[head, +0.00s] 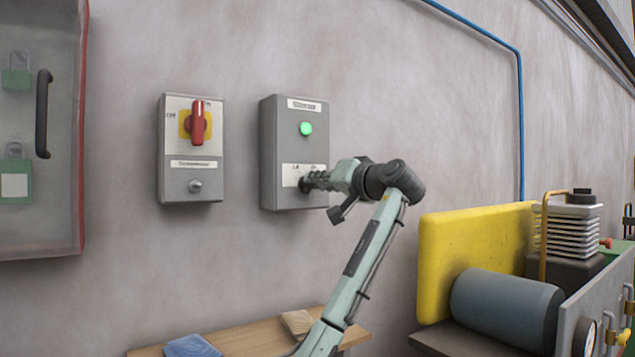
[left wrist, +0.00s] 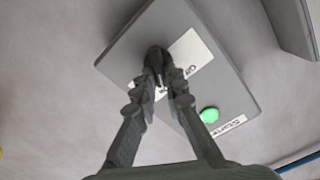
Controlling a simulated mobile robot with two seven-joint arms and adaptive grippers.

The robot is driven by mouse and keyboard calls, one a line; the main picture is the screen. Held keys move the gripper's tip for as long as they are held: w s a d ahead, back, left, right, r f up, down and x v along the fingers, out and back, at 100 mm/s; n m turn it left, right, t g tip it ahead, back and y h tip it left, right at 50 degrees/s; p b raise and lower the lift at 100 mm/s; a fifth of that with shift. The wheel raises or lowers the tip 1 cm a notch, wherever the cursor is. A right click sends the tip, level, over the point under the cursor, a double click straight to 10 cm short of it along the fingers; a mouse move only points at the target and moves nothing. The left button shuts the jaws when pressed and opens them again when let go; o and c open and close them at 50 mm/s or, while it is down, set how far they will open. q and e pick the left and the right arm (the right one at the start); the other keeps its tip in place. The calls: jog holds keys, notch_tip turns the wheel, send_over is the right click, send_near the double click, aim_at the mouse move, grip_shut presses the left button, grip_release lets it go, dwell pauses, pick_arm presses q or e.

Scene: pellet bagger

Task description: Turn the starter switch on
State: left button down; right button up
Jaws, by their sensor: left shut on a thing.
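The starter box (head: 268,140) is a grey wall box with a bright green round lamp (head: 306,129) and a white label plate low on its front. In the left wrist view the starter box (left wrist: 132,55) fills the upper middle, with its green lamp (left wrist: 209,115) below right. My left gripper (head: 306,182) reaches the label plate at the box's lower front. In the left wrist view its fingers (left wrist: 158,62) are closed around the small dark starter switch (left wrist: 157,52). The fingers hide most of the switch, so I cannot tell its position.
Left of the starter is another grey box (head: 193,178) with a red rotary handle (head: 198,123) on a yellow plate. A clear-fronted cabinet (head: 62,225) hangs at far left. A wooden shelf (head: 245,340) is below. Yellow and grey machinery (head: 470,250) stands at right.

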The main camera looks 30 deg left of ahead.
dwell(0.3)
pick_arm(q)
jog(key=c, duration=1.6)
grip_release()
jog(key=v, duration=1.2)
jog(key=shift+d+f, duration=0.1)
jog(key=shift+d, duration=0.05)
